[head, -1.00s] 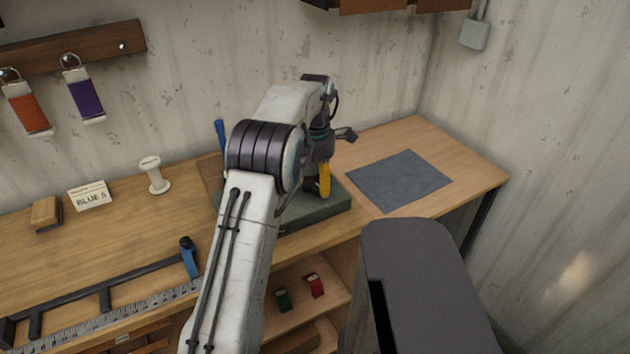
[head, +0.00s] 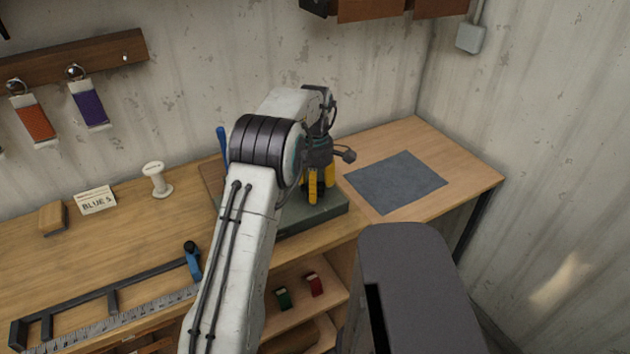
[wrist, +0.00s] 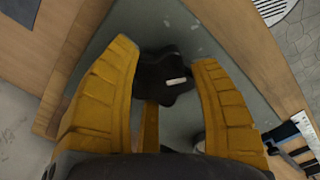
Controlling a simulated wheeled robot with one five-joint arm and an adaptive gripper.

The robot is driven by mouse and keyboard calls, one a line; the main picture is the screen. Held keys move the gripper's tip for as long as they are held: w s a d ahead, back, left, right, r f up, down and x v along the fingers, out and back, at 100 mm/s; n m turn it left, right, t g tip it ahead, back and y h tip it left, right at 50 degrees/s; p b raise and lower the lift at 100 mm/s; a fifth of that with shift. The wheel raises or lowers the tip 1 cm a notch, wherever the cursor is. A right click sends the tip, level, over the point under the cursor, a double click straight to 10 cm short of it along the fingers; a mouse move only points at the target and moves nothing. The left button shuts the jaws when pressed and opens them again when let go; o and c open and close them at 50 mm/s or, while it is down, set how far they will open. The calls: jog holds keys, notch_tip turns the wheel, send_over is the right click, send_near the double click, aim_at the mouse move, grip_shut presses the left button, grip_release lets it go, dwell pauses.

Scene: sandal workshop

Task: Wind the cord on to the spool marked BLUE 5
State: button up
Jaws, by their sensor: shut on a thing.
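A white spool (head: 157,179) stands upright on the bench beside a card (head: 97,199) reading BLUE 5. It looks bare; I make out no cord on it. My gripper (head: 321,184) points down over a dark green-grey block (head: 310,219) on the bench. In the wrist view my gripper (wrist: 166,58) has its yellow fingers on either side of a black lobed knob (wrist: 160,70) with a white mark, and is shut on it. The knob sits over the block. My arm hides part of the block, and I cannot make out the cord.
A grey mat (head: 396,182) lies flat to the right of the block. A metal ruler (head: 128,312) and a black rail with a blue clamp (head: 194,261) lie at the front left. Small green (head: 283,298) and red (head: 315,284) items are on the shelf below.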

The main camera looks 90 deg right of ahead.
jog(key=m+p, duration=0.1)
jog(key=m, duration=0.5)
jog(key=shift+w+a+f+p, duration=0.1)
jog(key=shift+w+a+p, duration=0.1)
jog(key=shift+p, duration=0.2)
jog(key=m+p, duration=0.1)
jog(key=m, duration=0.5)
jog(key=shift+d+m, duration=0.1)
jog(key=shift+m, duration=0.2)
jog(key=m, duration=1.3)
jog(key=shift+d+m+p, duration=0.1)
jog(key=shift+m+p, duration=0.2)
jog(key=shift+p, duration=0.05)
jog(key=m, duration=0.6)
jog(key=shift+r+m, duration=0.2)
jog(key=shift+m, duration=0.1)
jog(key=m, duration=0.7)
jog(key=shift+s+d, duration=0.1)
jog(key=m, duration=0.6)
jog(key=shift+f+m, duration=0.1)
jog(key=shift+m, duration=0.2)
jog(key=m, duration=0.4)
jog(key=shift+m, duration=0.3)
jog(key=shift+f+m, duration=0.1)
jog(key=shift+m, duration=0.7)
